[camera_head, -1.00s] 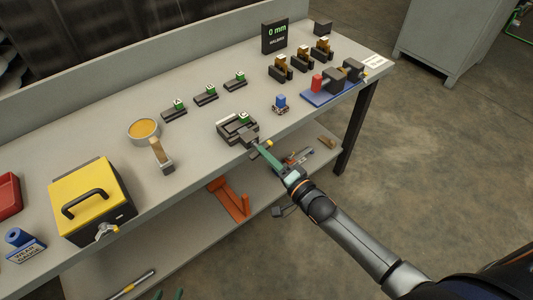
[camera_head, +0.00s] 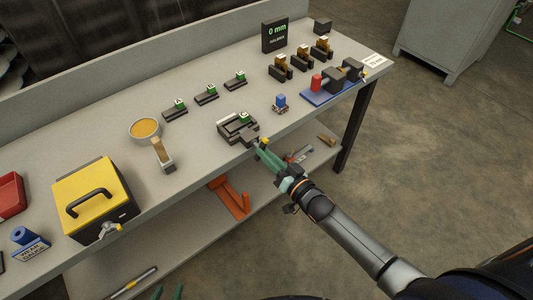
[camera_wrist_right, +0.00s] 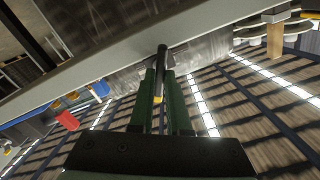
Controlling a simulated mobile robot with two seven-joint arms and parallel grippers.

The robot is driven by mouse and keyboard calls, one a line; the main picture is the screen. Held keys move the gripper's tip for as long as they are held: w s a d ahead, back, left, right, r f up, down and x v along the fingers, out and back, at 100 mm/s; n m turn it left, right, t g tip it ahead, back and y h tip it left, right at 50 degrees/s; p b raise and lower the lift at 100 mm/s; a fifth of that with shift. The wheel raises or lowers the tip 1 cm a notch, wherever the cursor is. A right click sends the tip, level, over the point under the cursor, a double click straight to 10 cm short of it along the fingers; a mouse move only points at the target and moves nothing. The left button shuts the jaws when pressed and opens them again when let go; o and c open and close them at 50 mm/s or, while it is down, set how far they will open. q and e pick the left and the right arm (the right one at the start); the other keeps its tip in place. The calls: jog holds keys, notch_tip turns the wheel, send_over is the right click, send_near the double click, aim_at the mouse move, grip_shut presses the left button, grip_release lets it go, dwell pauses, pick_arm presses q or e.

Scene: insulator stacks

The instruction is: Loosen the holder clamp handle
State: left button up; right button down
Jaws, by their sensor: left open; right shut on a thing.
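In the right wrist view, the dark handle (camera_wrist_right: 162,60) shows between the fingertips of my right gripper (camera_wrist_right: 159,75), with yellow lower down between the fingers. My left gripper (camera_head: 168,293) is open and empty at the bottom edge; only its green fingertips show.
A yellow-lidded box (camera_head: 92,200), a blue wear gauge (camera_head: 29,243), a bowl (camera_head: 146,130) and a brush-like tool (camera_head: 162,155) stand to the left. A blue fixture (camera_head: 330,92) is at the right. The lower shelf (camera_head: 190,235) holds an orange bracket (camera_head: 232,198).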

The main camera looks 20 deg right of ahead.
jog(key=n, duration=0.6)
jog(key=shift+n, duration=0.3)
dwell(0.4)
jog(key=c, duration=0.9)
grip_release()
jog(key=v, duration=1.2)
jog(key=shift+s+d, duration=0.1)
jog(key=shift+s, duration=0.15)
